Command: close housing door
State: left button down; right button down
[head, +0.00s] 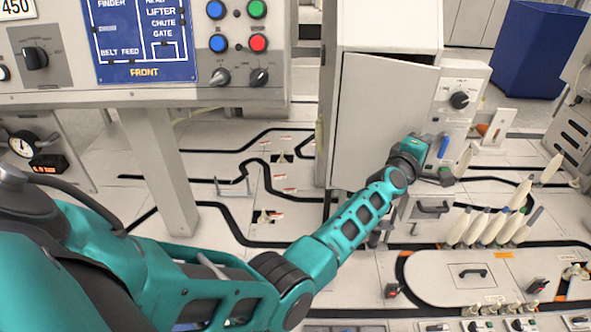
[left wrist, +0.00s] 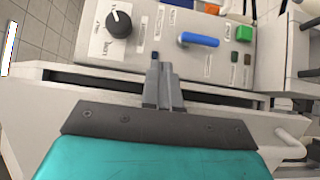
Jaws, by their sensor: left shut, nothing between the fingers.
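The housing door (head: 375,115) is a pale grey panel on the front of the white housing (head: 390,25). It stands ajar, with a dark gap along its upper edge and its right edge swung out from the housing. My left gripper (head: 430,142) is at the right edge of the door, its teal body overlapping the door's lower right. In the left wrist view the fingers (left wrist: 162,75) are shut and empty, in front of a dark gap below the control panel. Whether they touch the door is unclear. My right gripper is out of view.
A control panel with a black knob (head: 459,100) and a blue handle (left wrist: 198,40) is close to the left gripper. Pale bobbins (head: 485,228) stand at the right. A larger panel (head: 150,45) hangs at upper left. A blue bin (head: 540,50) stands behind.

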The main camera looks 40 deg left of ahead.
pick_arm(q)
jog(key=shift+w+a+n+y, duration=0.25)
jog(key=shift+w+n+y, duration=0.15)
jog(key=shift+w+y, duration=0.3)
jog(key=shift+w+a+n+y, duration=0.2)
jog(key=shift+w+n+y, duration=0.2)
jog(key=shift+w+y, duration=0.25)
jog(key=shift+w, duration=0.1)
